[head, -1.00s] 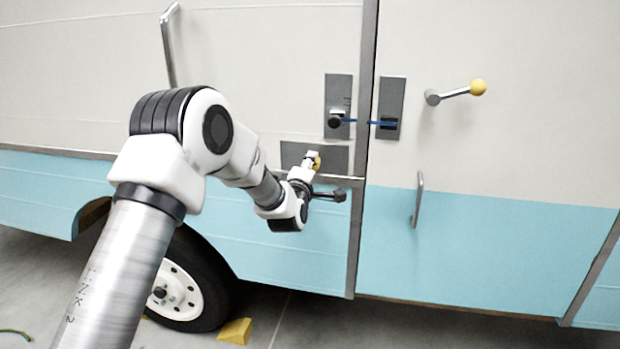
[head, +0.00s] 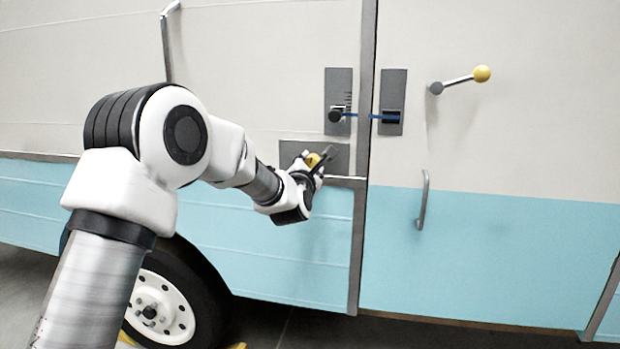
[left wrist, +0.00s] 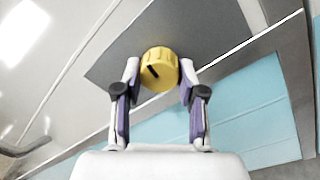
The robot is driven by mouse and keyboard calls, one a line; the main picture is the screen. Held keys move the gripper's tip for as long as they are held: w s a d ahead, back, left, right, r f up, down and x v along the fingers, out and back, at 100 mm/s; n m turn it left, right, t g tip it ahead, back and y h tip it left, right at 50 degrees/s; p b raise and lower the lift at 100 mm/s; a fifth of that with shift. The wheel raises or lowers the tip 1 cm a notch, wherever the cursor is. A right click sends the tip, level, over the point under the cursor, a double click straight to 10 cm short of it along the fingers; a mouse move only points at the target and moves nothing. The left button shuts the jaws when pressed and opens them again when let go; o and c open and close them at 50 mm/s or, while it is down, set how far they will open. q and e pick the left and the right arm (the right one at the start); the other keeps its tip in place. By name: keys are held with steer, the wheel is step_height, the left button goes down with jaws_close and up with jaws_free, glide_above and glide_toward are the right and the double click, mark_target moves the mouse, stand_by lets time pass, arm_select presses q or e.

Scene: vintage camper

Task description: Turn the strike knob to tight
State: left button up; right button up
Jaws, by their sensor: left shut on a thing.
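The strike knob is a yellow ribbed knob (left wrist: 160,68) with a short black mark on its face, left of centre in the left wrist view. It sits on a grey plate (head: 340,163) low on the camper wall, left of the door seam. My left gripper (head: 319,160) is shut on it. In the left wrist view the two fingers (left wrist: 158,90) lie on either side of the knob. In the head view the gripper hides part of the knob. No tight label is readable. My right gripper is not in view.
Above, a grey plate with tick marks (head: 338,82) holds a dark block (head: 337,115). At right are a yellow-balled lever (head: 481,74) and a grab handle (head: 423,200).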

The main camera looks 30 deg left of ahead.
arm_select(q)
steer(key=shift+f+n+b, duration=0.1)
steer(key=shift+n+b, duration=0.75)
steer(key=shift+n, duration=0.15)
steer(key=o, duration=1.1)
steer(key=shift+o, duration=0.2)
steer(key=v, duration=1.2)
